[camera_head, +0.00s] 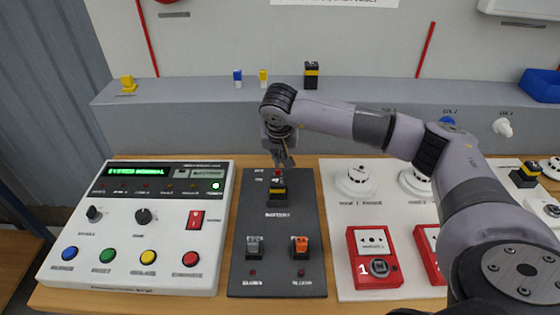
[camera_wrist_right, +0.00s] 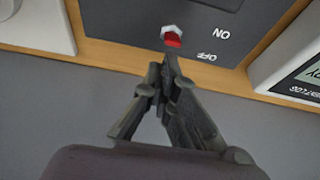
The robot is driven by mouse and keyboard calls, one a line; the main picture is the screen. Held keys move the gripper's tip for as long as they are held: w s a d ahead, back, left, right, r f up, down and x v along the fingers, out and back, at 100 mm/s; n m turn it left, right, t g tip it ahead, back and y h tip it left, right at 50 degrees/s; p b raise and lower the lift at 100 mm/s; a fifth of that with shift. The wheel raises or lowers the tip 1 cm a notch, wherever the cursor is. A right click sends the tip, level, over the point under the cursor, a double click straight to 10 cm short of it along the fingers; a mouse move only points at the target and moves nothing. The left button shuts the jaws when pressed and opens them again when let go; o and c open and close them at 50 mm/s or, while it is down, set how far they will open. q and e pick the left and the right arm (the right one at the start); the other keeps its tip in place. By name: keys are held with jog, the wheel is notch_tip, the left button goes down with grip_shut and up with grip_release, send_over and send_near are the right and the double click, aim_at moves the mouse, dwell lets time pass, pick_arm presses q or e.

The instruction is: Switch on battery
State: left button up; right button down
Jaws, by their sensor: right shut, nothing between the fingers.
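The black panel (camera_head: 247,228) marked BATTERY stands in the middle of the bench. At its far end is a small switch with a red tip (camera_head: 277,172), beside ON and OFF lettering. In the right wrist view the red tip (camera_wrist_right: 172,41) sits by a pale nut and appears to lean to the OFF side. A yellow-and-black block (camera_head: 278,191) is just in front of it. My right gripper (camera_head: 286,163) is shut and empty, its fingertips (camera_wrist_right: 168,58) right by the red tip on the far side; I cannot tell whether they touch. My left gripper is out of view.
A white control panel (camera_head: 130,258) with a lit green display stands on the left. Grey (camera_head: 255,246) and orange (camera_head: 300,246) switches are lower on the black panel. Red call points (camera_head: 374,257) and white detectors are on the right. A grey ledge (camera_head: 190,125) runs behind.

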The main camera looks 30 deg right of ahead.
jog(key=shift+w+d, duration=0.1)
jog(key=shift+w, duration=0.15)
jog(key=shift+r, duration=0.1)
jog(key=shift+s+r+p, duration=0.1)
jog(key=shift+r+p, duration=0.35)
jog(key=shift+r, duration=0.2)
